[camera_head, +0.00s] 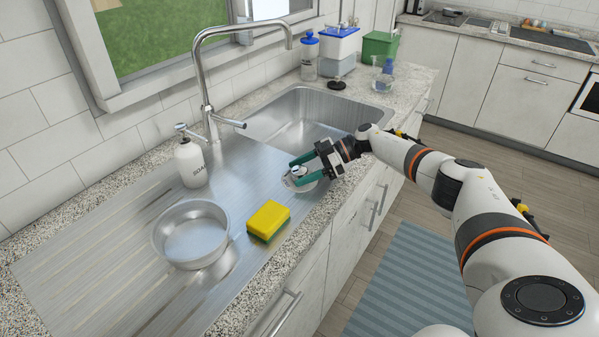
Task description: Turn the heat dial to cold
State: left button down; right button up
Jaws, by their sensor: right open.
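A small round white and silver thing (297,171), which looks like the heat dial, sits on the steel drainboard near the sink's front edge. My right gripper (291,172) reaches in from the right, with its teal fingers open on either side of this thing. The fingers partly cover it, and I cannot tell whether they touch it. Its markings and setting are too small to read. My left gripper is not in view.
A yellow sponge (268,218) and a round metal bowl (191,235) lie on the drainboard (110,250). A white soap bottle (190,163) stands near the wall. The tall faucet (204,85) rises behind the sink basin (300,115). Containers stand beyond the basin.

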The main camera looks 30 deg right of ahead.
jog(key=b+v, duration=0.2)
jog(key=v, duration=0.8)
jog(key=shift+f+b, duration=0.1)
jog(key=shift+b, duration=0.2)
jog(key=shift+s+d+r, duration=0.25)
jog(key=shift+d+r, duration=0.1)
jog(key=shift+d, duration=0.15)
